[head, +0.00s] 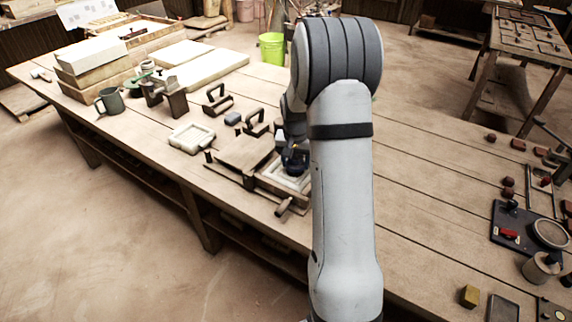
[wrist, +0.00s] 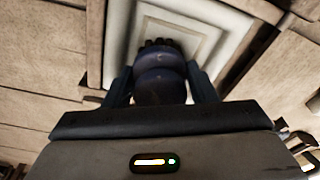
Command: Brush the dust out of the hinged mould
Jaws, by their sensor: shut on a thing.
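The hinged mould lies open on the long wooden table. Its pale stepped recess (head: 279,177) faces up, and it also shows in the wrist view (wrist: 136,45). A flat wooden leaf (head: 243,152) lies to its left. My gripper (wrist: 161,88) is shut on a dark, rounded brush (wrist: 161,75). The brush's dark bristle end is over or on the mould's inner panel; I cannot tell whether it touches. In the head view my gripper (head: 294,158) is over the recess, and my arm hides the mould's right side. Dust cannot be made out.
A small pale frame (head: 191,138) and handled dark blocks (head: 217,101) stand left of and behind the mould. A mug (head: 110,101) and stacked slabs (head: 98,62) are farther left. Dark red pieces and a dark plate (head: 520,228) lie at the right.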

